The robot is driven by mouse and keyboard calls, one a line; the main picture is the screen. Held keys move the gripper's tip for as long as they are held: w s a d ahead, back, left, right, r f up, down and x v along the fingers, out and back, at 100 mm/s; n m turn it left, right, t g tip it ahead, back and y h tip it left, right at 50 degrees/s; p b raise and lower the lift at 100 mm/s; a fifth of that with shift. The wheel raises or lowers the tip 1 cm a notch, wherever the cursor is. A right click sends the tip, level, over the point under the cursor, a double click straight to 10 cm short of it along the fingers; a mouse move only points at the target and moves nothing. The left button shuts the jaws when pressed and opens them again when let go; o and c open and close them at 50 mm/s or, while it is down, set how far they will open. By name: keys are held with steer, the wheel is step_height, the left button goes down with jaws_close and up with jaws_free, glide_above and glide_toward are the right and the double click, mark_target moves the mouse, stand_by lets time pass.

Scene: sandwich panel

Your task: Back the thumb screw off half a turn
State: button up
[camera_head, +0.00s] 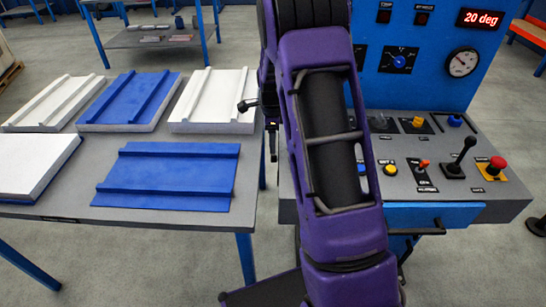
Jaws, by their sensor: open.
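I cannot pick out the thumb screw for certain. A sloped control panel (448,205) stands at the right. It bears a yellow knob (417,122), a blue knob (455,120), a yellow button (390,170), a red-tipped toggle (423,166), a black lever (463,154) and a red mushroom button (496,164). My purple arm crosses the middle and hides the panel's left part. A small black knobbed piece (247,105) shows left of the arm; I cannot tell what it belongs to. My gripper is not visible.
A grey table (75,210) at left holds several white and blue panels. A drawer handle (418,231) juts out below the controls.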

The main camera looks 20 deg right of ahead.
mark_target(273, 156)
steer(key=f, duration=0.5)
steer(key=w+f+b, duration=0.1)
steer(key=f, duration=0.1)
steer(key=shift+w+d+f, duration=0.1)
steer(key=shift+d+f, duration=0.15)
steer(key=shift+f, duration=0.15)
steer(key=shift+c, duration=0.3)
jaws_close()
